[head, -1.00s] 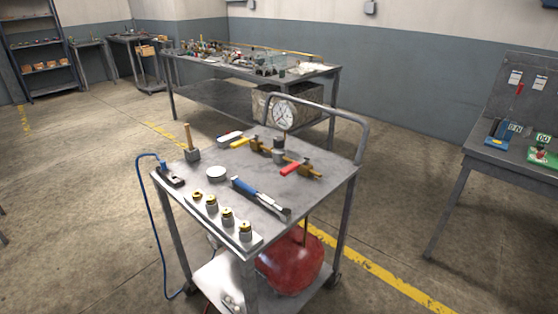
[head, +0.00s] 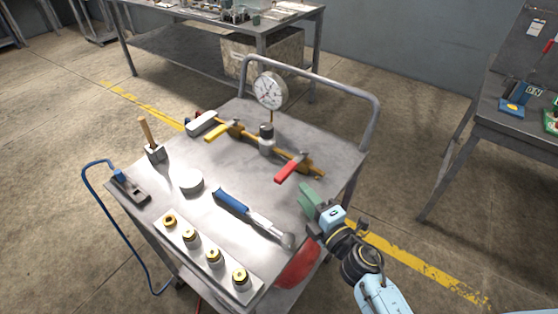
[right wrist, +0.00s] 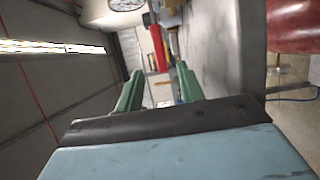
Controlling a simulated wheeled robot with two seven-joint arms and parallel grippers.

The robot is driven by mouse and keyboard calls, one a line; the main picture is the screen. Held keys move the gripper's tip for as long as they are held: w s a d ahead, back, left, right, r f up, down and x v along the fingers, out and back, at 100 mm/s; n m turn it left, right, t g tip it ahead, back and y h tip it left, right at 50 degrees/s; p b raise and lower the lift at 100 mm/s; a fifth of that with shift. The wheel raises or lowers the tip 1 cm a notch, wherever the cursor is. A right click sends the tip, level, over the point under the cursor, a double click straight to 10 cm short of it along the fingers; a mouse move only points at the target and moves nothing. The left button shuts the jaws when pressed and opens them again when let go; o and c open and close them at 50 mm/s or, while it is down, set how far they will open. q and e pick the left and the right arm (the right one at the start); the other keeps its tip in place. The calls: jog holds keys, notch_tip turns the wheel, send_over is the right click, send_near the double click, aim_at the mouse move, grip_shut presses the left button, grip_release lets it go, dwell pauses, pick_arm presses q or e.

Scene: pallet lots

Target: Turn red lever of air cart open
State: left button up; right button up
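The air cart (head: 200,225) stands in front of me with a brass pipe manifold on its top. The red lever (head: 292,168) sits on the manifold's right valve, slanting toward the front left. In the right wrist view the red lever (right wrist: 157,55) shows ahead of the green fingers. My right gripper (head: 310,198) is just right of and nearer than the lever, apart from it. In the right wrist view its fingers (right wrist: 158,82) are spread with nothing between them. My left gripper is not in view.
A yellow lever (head: 216,132) and a round gauge (head: 270,91) are also on the manifold. A blue-handled tool (head: 245,211), a white puck (head: 191,182) and a row of brass-topped fittings (head: 190,237) lie nearer. The cart's handle rail (head: 340,88) rises behind. A red tank (head: 297,267) is below.

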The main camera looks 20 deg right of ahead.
aim_at(283, 170)
jog(key=x, duration=0.5)
jog(key=shift+w+a, duration=0.1)
jog(key=shift+w, duration=0.1)
jog(key=b+x, duration=0.1)
jog(key=x, duration=0.4)
jog(key=shift+w+a, duration=0.15)
jog(key=shift+w, duration=0.35)
grip_shut()
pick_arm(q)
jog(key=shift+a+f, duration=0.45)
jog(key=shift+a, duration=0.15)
